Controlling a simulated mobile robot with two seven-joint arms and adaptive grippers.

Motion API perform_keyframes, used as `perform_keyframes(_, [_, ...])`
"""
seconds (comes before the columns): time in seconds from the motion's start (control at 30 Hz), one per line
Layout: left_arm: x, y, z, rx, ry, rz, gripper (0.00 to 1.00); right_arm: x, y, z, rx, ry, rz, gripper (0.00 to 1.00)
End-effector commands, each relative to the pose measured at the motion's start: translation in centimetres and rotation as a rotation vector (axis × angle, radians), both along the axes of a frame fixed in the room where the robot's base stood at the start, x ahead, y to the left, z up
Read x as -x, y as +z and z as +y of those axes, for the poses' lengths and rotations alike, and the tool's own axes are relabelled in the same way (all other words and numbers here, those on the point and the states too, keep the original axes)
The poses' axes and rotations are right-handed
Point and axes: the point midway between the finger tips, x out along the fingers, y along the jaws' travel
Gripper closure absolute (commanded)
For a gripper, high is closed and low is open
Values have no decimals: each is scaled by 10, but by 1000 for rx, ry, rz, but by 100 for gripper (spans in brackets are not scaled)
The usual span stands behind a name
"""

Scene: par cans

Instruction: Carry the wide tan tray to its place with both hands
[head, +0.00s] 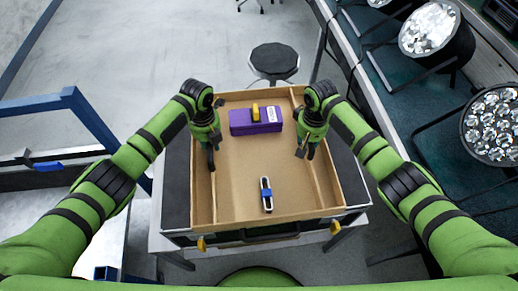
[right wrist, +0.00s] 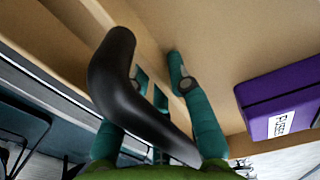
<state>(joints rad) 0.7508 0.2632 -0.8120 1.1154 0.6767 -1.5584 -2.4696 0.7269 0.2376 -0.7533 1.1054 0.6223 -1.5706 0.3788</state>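The wide tan tray (head: 245,172) rests on a stand with dark surfaces at the middle of the head view. It holds a purple box (head: 240,128) with a yellow part on top and a small blue-and-white item (head: 266,200). My left gripper (head: 211,160) points down at the tray's left side. My right gripper (head: 304,150) points down at its right side. The left fingertips are too small to read.
A round black stool (head: 274,60) stands beyond the tray. Lamps with clear bulbs (head: 430,27) lie on a dark bench (head: 400,75) at the right. A blue frame (head: 85,110) stands at the left. Grey floor shows at the upper left.

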Motion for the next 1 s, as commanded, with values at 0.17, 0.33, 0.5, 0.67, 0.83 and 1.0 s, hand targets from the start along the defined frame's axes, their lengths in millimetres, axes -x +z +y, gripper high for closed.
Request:
perform_keyframes(0.17, [0, 0, 0, 0, 0, 0, 100, 0, 0, 0, 0, 0, 0, 100])
perform_keyframes(0.33, [-1, 2, 0, 1, 0, -4, 100, -1, 2, 0, -1, 0, -3, 100])
perform_keyframes(0.5, [-1, 5, 0, 1, 0, -4, 100, -1, 5, 0, -2, 0, -4, 100])
perform_keyframes(0.67, [-2, 14, 0, 1, 0, -4, 100, -1, 14, 0, -2, 0, -4, 100])
perform_keyframes(0.83, [-1, 29, 0, 1, 0, -4, 100, -1, 29, 0, -2, 0, -4, 100])
perform_keyframes(1.0, [-1, 45, 0, 1, 0, -4, 100, -1, 45, 0, -1, 0, -3, 100])
